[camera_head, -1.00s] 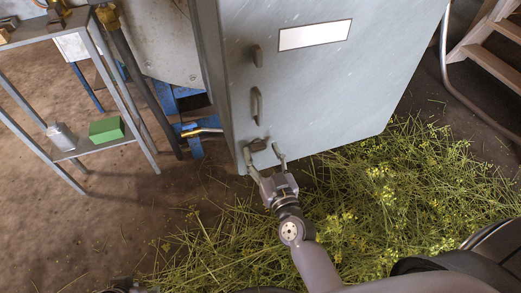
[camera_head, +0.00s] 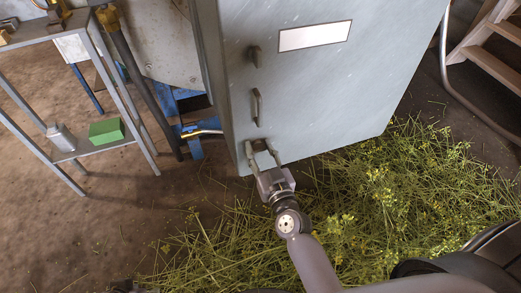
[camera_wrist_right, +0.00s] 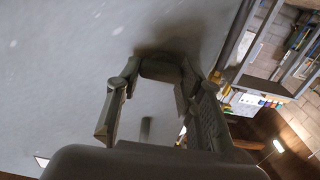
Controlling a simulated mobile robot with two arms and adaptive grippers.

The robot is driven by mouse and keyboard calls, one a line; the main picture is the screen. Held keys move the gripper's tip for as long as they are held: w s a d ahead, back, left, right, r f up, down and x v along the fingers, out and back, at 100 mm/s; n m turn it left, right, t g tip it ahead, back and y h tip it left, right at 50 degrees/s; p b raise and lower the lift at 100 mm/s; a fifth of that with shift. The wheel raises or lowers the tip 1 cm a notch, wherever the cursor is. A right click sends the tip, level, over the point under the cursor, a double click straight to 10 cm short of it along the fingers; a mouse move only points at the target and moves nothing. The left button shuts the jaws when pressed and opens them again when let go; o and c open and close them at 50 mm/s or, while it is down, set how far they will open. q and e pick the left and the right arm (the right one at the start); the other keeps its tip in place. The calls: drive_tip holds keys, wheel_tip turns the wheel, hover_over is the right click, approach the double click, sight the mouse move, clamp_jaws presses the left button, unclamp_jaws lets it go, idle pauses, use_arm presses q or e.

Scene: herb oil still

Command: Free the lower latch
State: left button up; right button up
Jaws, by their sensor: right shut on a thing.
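The grey cabinet door (camera_head: 345,100) has a small dark lower latch (camera_head: 260,145) near its bottom left corner. My right gripper (camera_head: 262,152) comes up from below, with one finger on each side of this latch, shut on it. In the right wrist view the dark latch (camera_wrist_right: 162,68) sits between the tips of my right gripper (camera_wrist_right: 160,80), against the grey door. The fingers partly cover the latch, so its exact turn is hard to tell. My left gripper is not seen.
A handle (camera_head: 257,107) and a small upper latch (camera_head: 255,56) sit above on the door. A metal shelf (camera_head: 95,148) with a green block (camera_head: 106,131) stands at left. Cut herbs (camera_head: 350,205) cover the floor below and right of the door.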

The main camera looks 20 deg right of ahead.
drive_tip(key=c, duration=0.4)
drive_tip(key=shift+o, duration=0.2)
